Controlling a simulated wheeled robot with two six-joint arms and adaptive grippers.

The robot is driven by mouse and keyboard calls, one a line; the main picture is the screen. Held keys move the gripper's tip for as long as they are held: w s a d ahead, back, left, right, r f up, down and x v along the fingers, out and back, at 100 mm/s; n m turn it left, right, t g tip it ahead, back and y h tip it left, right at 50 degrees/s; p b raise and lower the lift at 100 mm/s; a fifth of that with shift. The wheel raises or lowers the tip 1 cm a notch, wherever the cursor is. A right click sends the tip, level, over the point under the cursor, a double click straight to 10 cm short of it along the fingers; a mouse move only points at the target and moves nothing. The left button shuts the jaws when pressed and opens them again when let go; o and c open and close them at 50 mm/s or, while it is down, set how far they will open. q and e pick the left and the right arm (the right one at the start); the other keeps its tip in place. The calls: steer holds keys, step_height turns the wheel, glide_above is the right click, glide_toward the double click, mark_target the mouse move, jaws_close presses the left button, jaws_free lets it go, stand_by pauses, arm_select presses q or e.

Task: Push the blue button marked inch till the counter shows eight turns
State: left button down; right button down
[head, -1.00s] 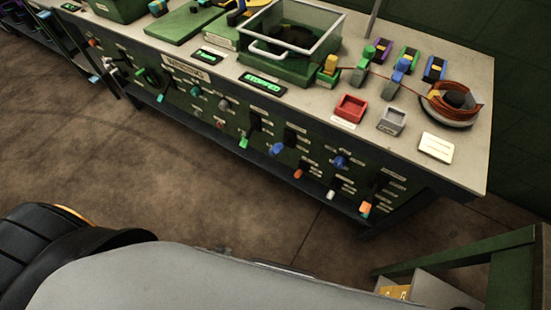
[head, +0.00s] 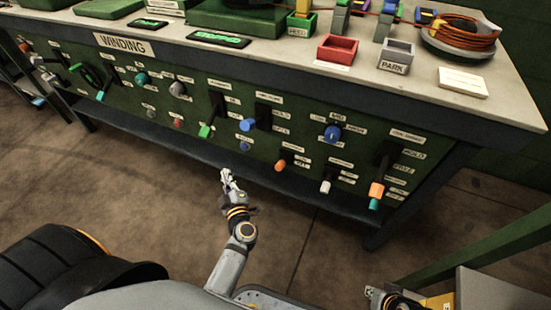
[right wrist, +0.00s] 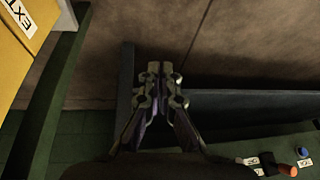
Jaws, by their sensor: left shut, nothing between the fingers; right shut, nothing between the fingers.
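The green control panel (head: 300,180) under the bench carries a small blue button (head: 245,146) and larger blue knobs (head: 247,125), (head: 333,133). Their small labels are too blurred to read, so I cannot tell which is marked inch. Two green-lit displays, a left one (head: 148,23) and a right one (head: 218,39), sit on the bench; their text is not legible. My left gripper (head: 226,174) is shut and empty, in front of and below the panel, apart from it. My right gripper (right wrist: 160,68) is shut and empty in the right wrist view, away from the panel controls.
A red tray (head: 337,48), a grey PARK tray (head: 396,54) and a wire coil (head: 460,35) lie on the bench. A green frame (head: 500,245) stands at right. Floor before the bench is open.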

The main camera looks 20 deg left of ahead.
mark_target(244, 147)
arm_select(q)
steer(key=shift+a+r+n, duration=0.1)
steer(key=shift+r+n, duration=0.05)
steer(key=shift+n, duration=0.15)
arm_select(e)
steer(key=shift+r, duration=0.25)
